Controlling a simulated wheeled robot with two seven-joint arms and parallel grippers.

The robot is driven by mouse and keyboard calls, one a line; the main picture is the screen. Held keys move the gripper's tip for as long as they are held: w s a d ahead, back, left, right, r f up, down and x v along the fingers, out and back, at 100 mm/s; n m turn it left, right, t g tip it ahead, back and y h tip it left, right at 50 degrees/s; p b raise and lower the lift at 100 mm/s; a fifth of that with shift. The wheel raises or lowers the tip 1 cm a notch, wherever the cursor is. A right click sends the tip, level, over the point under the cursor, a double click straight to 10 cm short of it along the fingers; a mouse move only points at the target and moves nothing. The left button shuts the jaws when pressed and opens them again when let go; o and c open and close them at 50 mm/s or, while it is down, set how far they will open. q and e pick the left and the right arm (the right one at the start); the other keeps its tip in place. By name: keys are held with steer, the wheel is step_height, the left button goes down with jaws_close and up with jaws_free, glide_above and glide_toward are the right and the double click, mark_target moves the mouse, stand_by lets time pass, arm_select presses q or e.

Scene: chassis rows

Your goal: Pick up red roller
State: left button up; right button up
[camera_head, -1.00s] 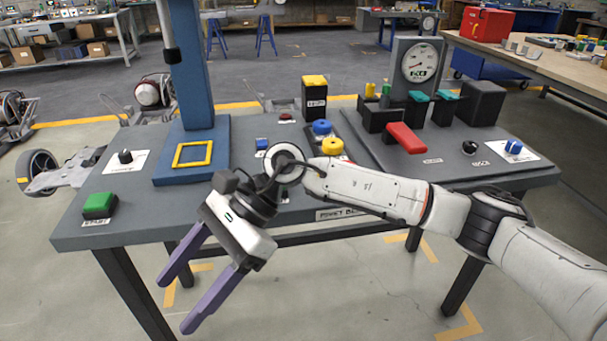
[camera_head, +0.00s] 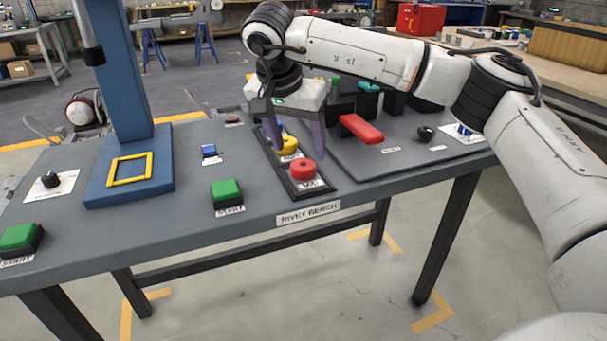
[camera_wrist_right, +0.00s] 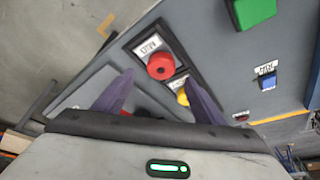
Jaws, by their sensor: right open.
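The red roller (camera_head: 303,169) is a short round piece with a hole in its top. It sits at the near end of a narrow black tray (camera_head: 327,186) on the grey bench, behind a printed label. My right gripper (camera_head: 298,150) is open, pointing down over the tray with its purple fingers just behind the red roller in the head view. In the right wrist view the red roller (camera_wrist_right: 161,67) shows ahead, between and beyond the fingertips (camera_wrist_right: 160,88); nothing is held. A yellow roller (camera_head: 287,146) is partly hidden by a finger. My left gripper is not in view.
A red lever-like block (camera_head: 361,129) stands right of the tray. A green START button (camera_head: 226,193) and a blue button (camera_head: 208,151) are to the left. A blue column with a yellow frame (camera_head: 131,169) stands further left. The bench between is clear.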

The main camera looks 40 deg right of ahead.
mark_target(303, 164)
steer(key=x, duration=0.3)
steer(key=b+x, duration=0.1)
steer(key=x, duration=0.1)
steer(key=shift+a+f, duration=0.2)
steer(key=shift+f, duration=0.1)
